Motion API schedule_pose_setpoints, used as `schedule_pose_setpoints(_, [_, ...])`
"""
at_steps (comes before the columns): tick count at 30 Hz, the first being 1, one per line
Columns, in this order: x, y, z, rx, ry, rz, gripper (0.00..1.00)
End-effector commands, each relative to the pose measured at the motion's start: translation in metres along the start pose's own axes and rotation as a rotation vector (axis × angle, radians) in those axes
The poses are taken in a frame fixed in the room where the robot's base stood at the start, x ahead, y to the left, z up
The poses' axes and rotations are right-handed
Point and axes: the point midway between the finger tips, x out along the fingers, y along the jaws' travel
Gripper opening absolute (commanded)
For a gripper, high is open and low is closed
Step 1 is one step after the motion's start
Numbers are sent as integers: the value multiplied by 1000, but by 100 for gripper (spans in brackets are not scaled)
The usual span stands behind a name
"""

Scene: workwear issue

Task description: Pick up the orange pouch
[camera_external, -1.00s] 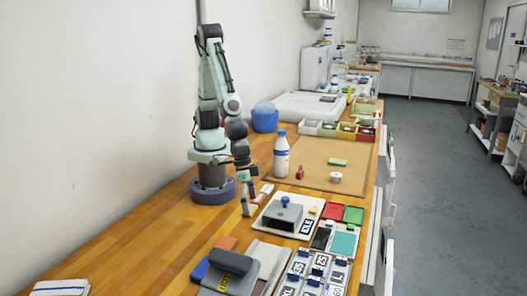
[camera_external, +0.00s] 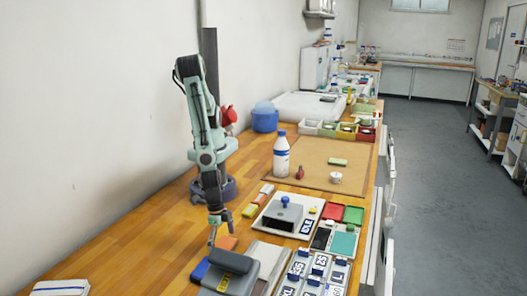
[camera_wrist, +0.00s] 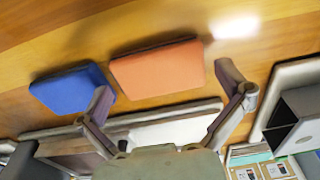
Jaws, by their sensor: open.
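The orange pouch (camera_wrist: 158,70) lies flat on the wooden table in the wrist view, between and beyond my fingertips. In the external view the orange pouch (camera_external: 227,243) shows beside my gripper, behind a grey block. My gripper (camera_wrist: 166,92) is open and empty, with its fingers spread on either side of the pouch's near edge. In the external view my gripper (camera_external: 219,232) points down just above the pouch area. The exact height gap cannot be told. A blue pouch (camera_wrist: 72,88) lies just left of the orange one, close to the left finger.
A dark grey block (camera_external: 231,262) on a grey stand is near the pouches. A white tray with a grey box (camera_external: 283,217) stands to the right. Labelled tiles (camera_external: 318,265) lie at the front right. Bare table (camera_external: 140,240) is free on the left.

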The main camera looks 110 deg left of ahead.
Motion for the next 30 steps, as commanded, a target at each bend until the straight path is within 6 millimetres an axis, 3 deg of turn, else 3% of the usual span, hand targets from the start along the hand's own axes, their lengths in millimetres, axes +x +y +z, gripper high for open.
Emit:
schedule_pose_setpoints(2, [0,0,0,0,0,0,97])
schedule_pose_setpoints(6, [0,0,0,0,0,0,53])
schedule_pose_setpoints(7, [0,0,0,0,0,0,51])
schedule_pose_setpoints(20, [-5,0,-1,-1,1,2,51])
schedule_pose_setpoints(25, [-28,1,-4,-2,1,5,50])
schedule_pose_setpoints(30, [-65,2,-8,-1,2,7,50])
